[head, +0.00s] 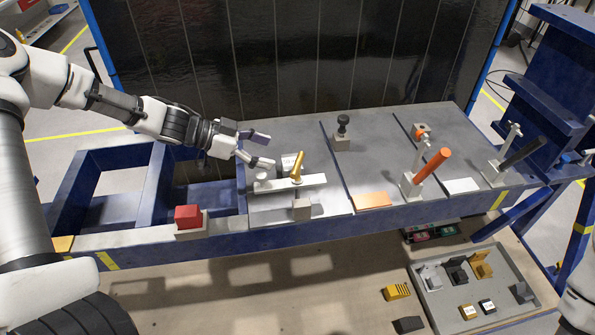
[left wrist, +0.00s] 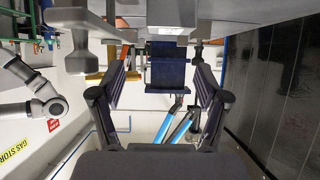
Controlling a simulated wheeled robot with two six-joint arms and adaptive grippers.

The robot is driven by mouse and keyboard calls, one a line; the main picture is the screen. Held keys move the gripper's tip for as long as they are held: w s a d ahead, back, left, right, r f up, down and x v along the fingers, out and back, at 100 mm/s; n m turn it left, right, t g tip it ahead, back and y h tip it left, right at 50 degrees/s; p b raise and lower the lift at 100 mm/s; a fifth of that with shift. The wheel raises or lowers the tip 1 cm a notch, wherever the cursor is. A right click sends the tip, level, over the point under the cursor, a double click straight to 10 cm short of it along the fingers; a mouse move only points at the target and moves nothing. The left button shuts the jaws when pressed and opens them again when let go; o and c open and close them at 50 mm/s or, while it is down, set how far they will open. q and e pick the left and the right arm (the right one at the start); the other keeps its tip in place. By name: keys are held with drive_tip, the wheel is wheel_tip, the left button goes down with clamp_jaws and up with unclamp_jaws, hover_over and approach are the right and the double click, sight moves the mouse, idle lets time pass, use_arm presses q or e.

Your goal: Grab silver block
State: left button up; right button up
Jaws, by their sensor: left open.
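A small light silver-white block (head: 290,163) sits on the grey jig table, behind a pale bar with a gold handle (head: 297,168). My left gripper (head: 263,150) is open and empty, just left of this block, apart from it, fingers pointing right. In the left wrist view a pale block (left wrist: 167,24) shows at the top, ahead of the two spread fingers (left wrist: 160,85); I cannot tell for certain that it is the same block. Another small grey-beige block (head: 301,209) stands in front of the bar. My right gripper is not in view.
The pale bar (head: 265,187) lies close to my left gripper. A red block (head: 187,216) sits on the front rail. A black knob (head: 343,122), orange-handled clamp (head: 432,166) and black-handled clamp (head: 520,154) stand to the right. A grey tray (head: 440,312) of parts lies below.

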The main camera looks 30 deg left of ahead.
sight(292, 161)
use_arm(q)
drive_tip(key=shift+s+f+b, duration=0.15)
drive_tip(key=shift+f+b, duration=0.2)
drive_tip(key=shift+f, duration=0.35)
drive_tip(key=w+f+b, duration=0.2)
drive_tip(key=w, duration=0.1)
drive_tip(key=shift+d+f, duration=0.35)
drive_tip(key=shift+d, duration=0.05)
drive_tip(key=x, duration=0.2)
drive_tip(key=b+x, duration=0.1)
drive_tip(key=x, duration=0.1)
drive_tip(key=shift+d+r, duration=0.1)
drive_tip(key=shift+d, duration=0.4)
drive_tip(key=shift+w, duration=0.35)
drive_tip(key=shift+s, duration=0.25)
drive_tip(key=c, duration=1.2)
drive_tip(key=shift+w, duration=0.1)
drive_tip(key=shift+c, duration=0.4)
